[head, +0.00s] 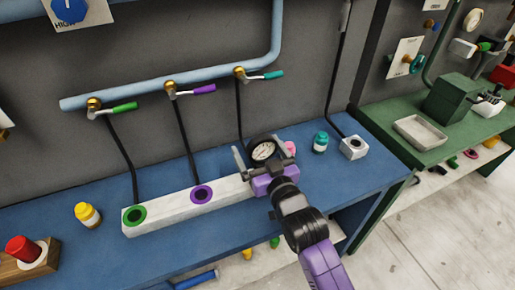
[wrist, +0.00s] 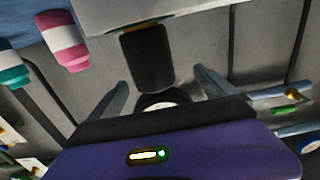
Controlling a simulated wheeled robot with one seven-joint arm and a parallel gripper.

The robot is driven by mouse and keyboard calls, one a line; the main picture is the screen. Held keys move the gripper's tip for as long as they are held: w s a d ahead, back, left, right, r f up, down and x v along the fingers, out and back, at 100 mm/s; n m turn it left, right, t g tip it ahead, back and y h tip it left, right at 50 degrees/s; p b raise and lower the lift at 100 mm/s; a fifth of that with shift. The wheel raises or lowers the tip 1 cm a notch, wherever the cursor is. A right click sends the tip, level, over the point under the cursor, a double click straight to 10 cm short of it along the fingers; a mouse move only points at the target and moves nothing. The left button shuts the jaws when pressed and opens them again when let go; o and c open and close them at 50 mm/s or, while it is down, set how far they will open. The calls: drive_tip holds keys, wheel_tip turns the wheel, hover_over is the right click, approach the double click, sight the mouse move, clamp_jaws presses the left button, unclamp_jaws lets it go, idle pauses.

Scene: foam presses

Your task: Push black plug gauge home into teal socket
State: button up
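A black cylinder (wrist: 150,58), which looks like the plug gauge, stands out from the white block (wrist: 150,12) in the wrist view. My gripper (wrist: 161,78) is open, with its two grey fingers spread apart and pointing towards the cylinder; neither visibly touches it. In the head view my gripper (head: 259,153) is over the right end of the long white block (head: 170,207). That end and the plug are hidden behind it. The block shows a green-ringed hole (head: 134,216) and a purple-ringed hole (head: 202,194).
A pink-and-white bottle (wrist: 62,40), a teal bottle (head: 320,142) and a small white block (head: 354,148) stand to the right. A yellow bottle (head: 88,214) stands left. Pipe valves (head: 172,88) are above the bench.

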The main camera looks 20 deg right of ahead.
sight(264, 161)
drive_tip(key=shift+s+f, duration=0.1)
drive_tip(key=shift+f, duration=0.05)
drive_tip(key=s+b, duration=0.1)
drive_tip(key=s, duration=0.5)
drive_tip(key=shift+s, duration=0.85)
drive_tip(key=shift+r, duration=0.2)
drive_tip(key=r, duration=0.1)
drive_tip(key=r+t, duration=0.1)
drive_tip(key=shift+s+r, duration=0.3)
drive_tip(key=shift+r, duration=0.1)
drive_tip(key=s+f+g, duration=0.2)
drive_tip(key=s+f, duration=0.1)
drive_tip(key=s, duration=1.4)
drive_tip(key=s+f+g, duration=0.2)
drive_tip(key=s+f, duration=0.1)
drive_tip(key=s, duration=1.5)
drive_tip(key=shift+s+f, duration=0.15)
drive_tip(key=shift+f, duration=0.05)
